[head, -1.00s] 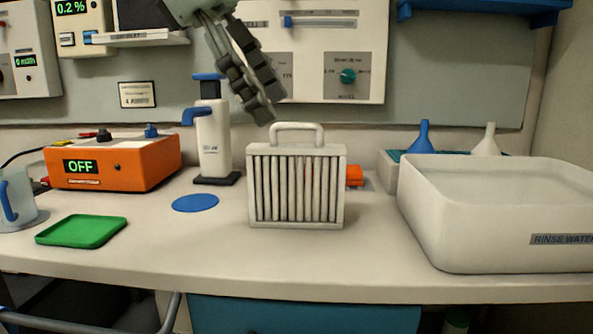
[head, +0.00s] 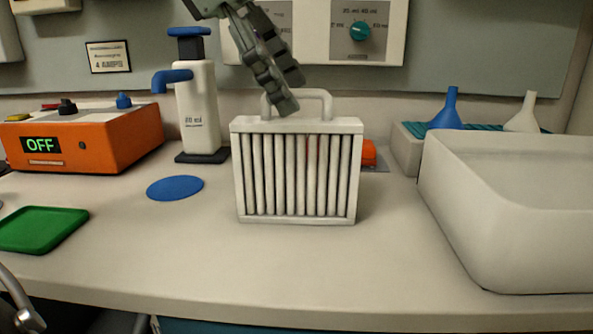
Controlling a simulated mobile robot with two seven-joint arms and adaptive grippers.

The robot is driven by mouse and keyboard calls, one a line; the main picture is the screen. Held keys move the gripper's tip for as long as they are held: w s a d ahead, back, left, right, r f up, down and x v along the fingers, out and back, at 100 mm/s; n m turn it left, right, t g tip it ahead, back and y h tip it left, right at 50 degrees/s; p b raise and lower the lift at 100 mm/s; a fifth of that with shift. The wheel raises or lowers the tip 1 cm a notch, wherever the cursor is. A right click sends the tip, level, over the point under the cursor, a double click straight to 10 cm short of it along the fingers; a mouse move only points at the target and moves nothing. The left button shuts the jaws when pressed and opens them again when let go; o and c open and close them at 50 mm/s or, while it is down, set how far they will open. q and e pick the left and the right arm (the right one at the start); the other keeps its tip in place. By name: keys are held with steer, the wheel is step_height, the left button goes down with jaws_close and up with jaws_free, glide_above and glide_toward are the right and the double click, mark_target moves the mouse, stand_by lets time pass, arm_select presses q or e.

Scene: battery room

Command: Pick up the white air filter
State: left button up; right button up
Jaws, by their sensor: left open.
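The white air filter (head: 296,172) stands upright on the bench in the middle of the head view, with pleated ribs in a frame and a loop handle on top. My left gripper (head: 286,98) comes down from above at the filter's handle (head: 318,97). Its fingers are open and overlap the left part of the handle in the picture. I cannot tell whether they touch it or stand around it.
A white pump bottle (head: 197,110) and a blue disc (head: 175,188) are left of the filter. An orange power box (head: 85,138) and green tray (head: 42,229) lie further left. A large white basin (head: 510,215) stands right. The bench in front of the filter is clear.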

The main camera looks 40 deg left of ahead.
mark_target(297, 157)
arm_select(q)
steer(key=shift+x, duration=1.35)
jaws_close()
